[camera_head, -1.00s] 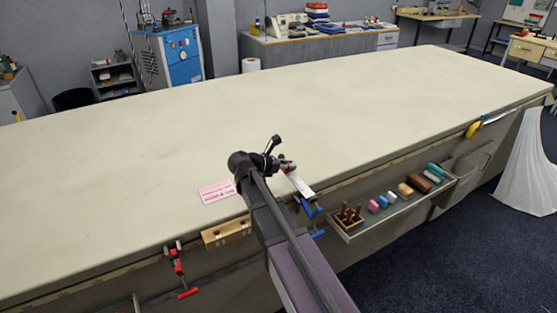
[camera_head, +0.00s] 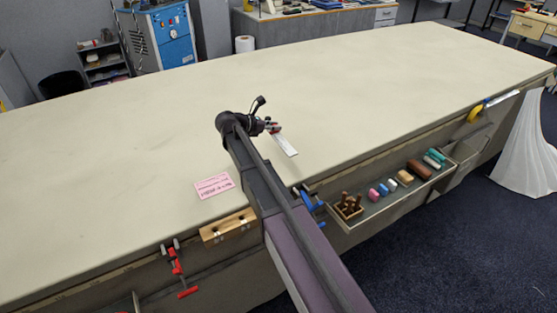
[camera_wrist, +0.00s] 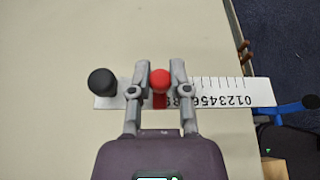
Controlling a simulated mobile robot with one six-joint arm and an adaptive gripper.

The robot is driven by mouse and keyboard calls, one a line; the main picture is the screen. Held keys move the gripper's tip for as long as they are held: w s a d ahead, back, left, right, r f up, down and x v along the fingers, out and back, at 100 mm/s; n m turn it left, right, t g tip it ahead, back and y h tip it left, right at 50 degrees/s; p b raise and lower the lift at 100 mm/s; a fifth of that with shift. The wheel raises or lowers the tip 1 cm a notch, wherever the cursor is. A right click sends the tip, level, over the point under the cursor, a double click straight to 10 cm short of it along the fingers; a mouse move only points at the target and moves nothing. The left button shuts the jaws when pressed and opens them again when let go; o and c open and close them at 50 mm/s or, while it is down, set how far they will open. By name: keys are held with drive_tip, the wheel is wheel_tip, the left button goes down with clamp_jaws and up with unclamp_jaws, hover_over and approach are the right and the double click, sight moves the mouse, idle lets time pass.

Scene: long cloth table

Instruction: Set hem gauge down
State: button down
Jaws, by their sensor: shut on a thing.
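The hem gauge (camera_head: 285,144) is a white ruler with black numbers and a red knob. In the wrist view the hem gauge (camera_wrist: 222,92) lies crosswise under my gripper, with a black knob (camera_wrist: 102,82) near its left end. My gripper (camera_head: 270,126) is shut on the gauge. Its two fingers (camera_wrist: 161,90) stand on either side of the red knob (camera_wrist: 160,80). The gauge is over the cloth table (camera_head: 120,150) near the front edge. I cannot tell whether it touches the cloth.
A pink card (camera_head: 213,185) lies left of my arm. A wooden block (camera_head: 228,227), a red clamp (camera_head: 177,265) and a blue clamp (camera_head: 308,200) are at the front edge. An open tray (camera_head: 375,212) holds several small items. The table beyond is clear.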

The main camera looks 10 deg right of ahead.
drive_tip(key=shift+n, duration=0.3)
drive_tip(key=s+f+b, duration=0.1)
drive_tip(key=s, duration=0.4)
drive_tip(key=s+f+b, duration=0.2)
drive_tip(key=s, duration=0.3)
drive_tip(key=s+f+b, duration=0.2)
drive_tip(key=s, duration=0.4)
drive_tip(key=b, duration=0.1)
hover_over(274, 155)
drive_tip(key=s, duration=0.1)
drive_tip(key=shift+s+d+f, duration=0.1)
drive_tip(key=shift+s+f, duration=0.05)
drive_tip(key=shift+f, duration=0.45)
drive_tip(key=shift+w, duration=0.4)
drive_tip(key=shift+w+f+b, duration=0.25)
drive_tip(key=shift+f+b, duration=0.4)
drive_tip(key=shift+b, duration=0.1)
drive_tip(key=shift+f+b, duration=1.2)
